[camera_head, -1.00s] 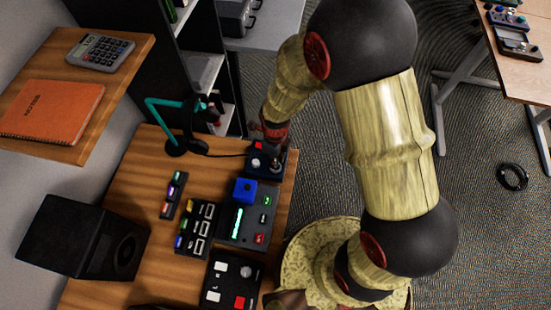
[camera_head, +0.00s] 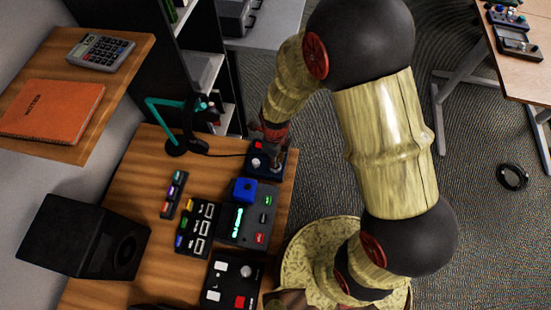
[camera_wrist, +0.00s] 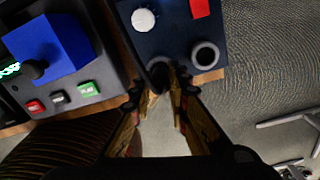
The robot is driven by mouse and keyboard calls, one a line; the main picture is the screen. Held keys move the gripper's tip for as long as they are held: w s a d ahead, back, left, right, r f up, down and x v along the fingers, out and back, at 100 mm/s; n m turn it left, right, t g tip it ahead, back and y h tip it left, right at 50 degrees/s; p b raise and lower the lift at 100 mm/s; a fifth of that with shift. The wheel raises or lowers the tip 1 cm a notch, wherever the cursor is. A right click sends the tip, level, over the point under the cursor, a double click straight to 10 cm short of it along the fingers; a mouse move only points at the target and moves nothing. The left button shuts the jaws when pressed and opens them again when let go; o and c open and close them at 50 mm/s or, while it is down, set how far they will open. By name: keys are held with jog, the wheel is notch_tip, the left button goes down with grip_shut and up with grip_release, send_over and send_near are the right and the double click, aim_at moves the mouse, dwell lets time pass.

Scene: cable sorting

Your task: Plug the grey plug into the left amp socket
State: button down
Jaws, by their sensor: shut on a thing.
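The amp is a dark box with a white knob and a red button (camera_head: 257,167), and it also shows in the wrist view (camera_wrist: 175,28). An open grey ring socket (camera_wrist: 205,55) is on its right side in the wrist view. My gripper (camera_wrist: 167,84) is shut on a dark grey plug (camera_wrist: 158,72) at the amp's near edge, left of that ring. The plug is mostly hidden by the fingertips. The left socket does not show clearly, so I cannot tell whether the plug is in it.
A device with a blue block (camera_head: 244,190) and coloured buttons stands close beside the amp. A headphone stand (camera_head: 175,148) is behind and left, with a black cable running toward the amp. A black speaker (camera_head: 80,238) is at left. The desk edge lies just right of the amp.

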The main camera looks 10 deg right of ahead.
jog(key=shift+f+b, duration=0.4)
jog(key=shift+f, duration=0.4)
dwell(0.6)
jog(key=c, duration=1.6)
grip_release()
jog(key=shift+c, duration=0.2)
jog(key=shift+o, duration=0.9)
jog(key=o, duration=0.3)
jog(key=shift+r+p, duration=2.75)
jog(key=shift+r, duration=0.8)
